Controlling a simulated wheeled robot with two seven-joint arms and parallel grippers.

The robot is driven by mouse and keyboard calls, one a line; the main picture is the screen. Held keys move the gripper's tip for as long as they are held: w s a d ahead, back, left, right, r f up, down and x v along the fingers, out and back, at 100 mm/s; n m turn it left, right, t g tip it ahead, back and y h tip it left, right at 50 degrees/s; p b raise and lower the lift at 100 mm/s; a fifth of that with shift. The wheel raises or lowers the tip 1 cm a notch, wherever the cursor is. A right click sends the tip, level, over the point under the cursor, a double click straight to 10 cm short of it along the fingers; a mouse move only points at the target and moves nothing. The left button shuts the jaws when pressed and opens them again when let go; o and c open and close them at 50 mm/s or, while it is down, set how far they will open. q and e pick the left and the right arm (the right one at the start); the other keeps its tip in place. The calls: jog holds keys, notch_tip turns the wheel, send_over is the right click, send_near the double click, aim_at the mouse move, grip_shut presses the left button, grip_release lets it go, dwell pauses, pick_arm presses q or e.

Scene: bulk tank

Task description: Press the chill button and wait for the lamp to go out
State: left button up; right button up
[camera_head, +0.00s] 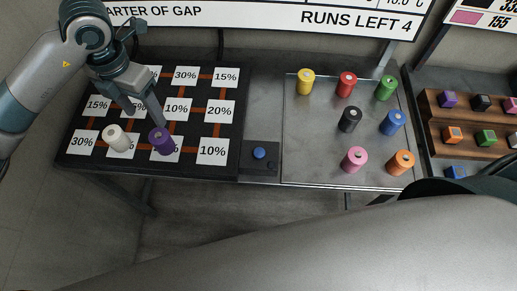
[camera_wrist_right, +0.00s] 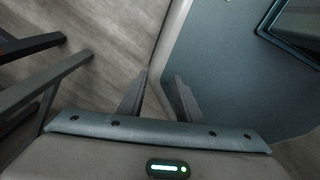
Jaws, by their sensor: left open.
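A round blue button (camera_head: 259,153) sits on a small dark box (camera_head: 271,160) between the black grid board and the metal plate. No label on it is readable, and I cannot make out a lit lamp there. My left gripper (camera_head: 146,112) is open, above the board to the left of the button, with its fingers pointing down. A purple cylinder (camera_head: 162,142) stands just below one fingertip, and the jaws look empty. My right gripper (camera_wrist_right: 161,78) is open and empty over the floor, apart from the button, which its wrist view does not show.
The board (camera_head: 190,150) carries percentage cards and a white cylinder (camera_head: 118,139). Several coloured cylinders stand on the metal plate (camera_head: 325,135). A wooden rack (camera_head: 435,112) with coloured blocks is at the right. A sign (camera_head: 270,14) reads "RUNS LEFT 4".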

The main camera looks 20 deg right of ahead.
grip_shut()
dwell(1.5)
